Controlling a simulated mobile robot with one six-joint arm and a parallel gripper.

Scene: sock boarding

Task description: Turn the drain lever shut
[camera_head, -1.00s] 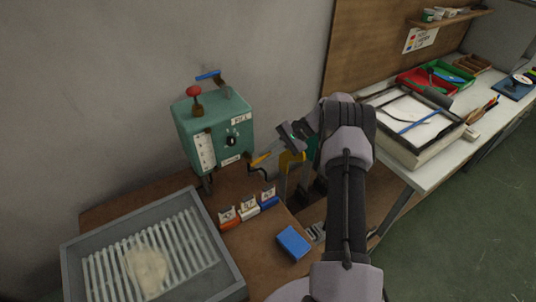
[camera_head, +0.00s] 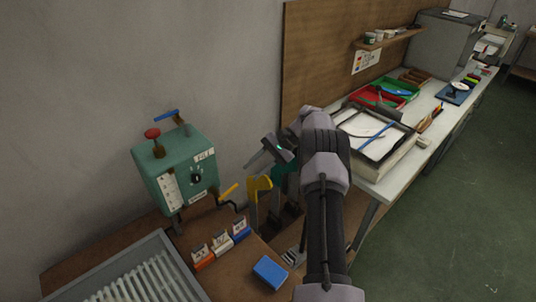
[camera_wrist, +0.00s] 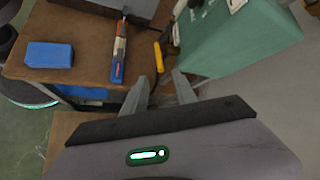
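A green tank box (camera_head: 180,170) stands on the wooden bench against the wall. A lever with a yellow handle (camera_head: 229,191) sticks out at its lower right, slanting up to the right. In the wrist view the yellow handle (camera_wrist: 157,55) lies just ahead of the fingertips, roughly between them. A small label near it is too small to read; a label higher up appears to read FILL. A blue-handled lever (camera_head: 166,114) is on top of the box. My gripper (camera_head: 258,157) is open and empty, up and right of the yellow handle and apart from it in the head view.
A red-knobbed part (camera_head: 152,133) rises from the box. Labelled blocks (camera_head: 221,242) and a blue block (camera_head: 270,272) lie on the bench. A grey slatted tray (camera_head: 85,286) is at front left. Yellow board shapes (camera_head: 258,186) stand below my gripper. A white table (camera_head: 400,165) is right.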

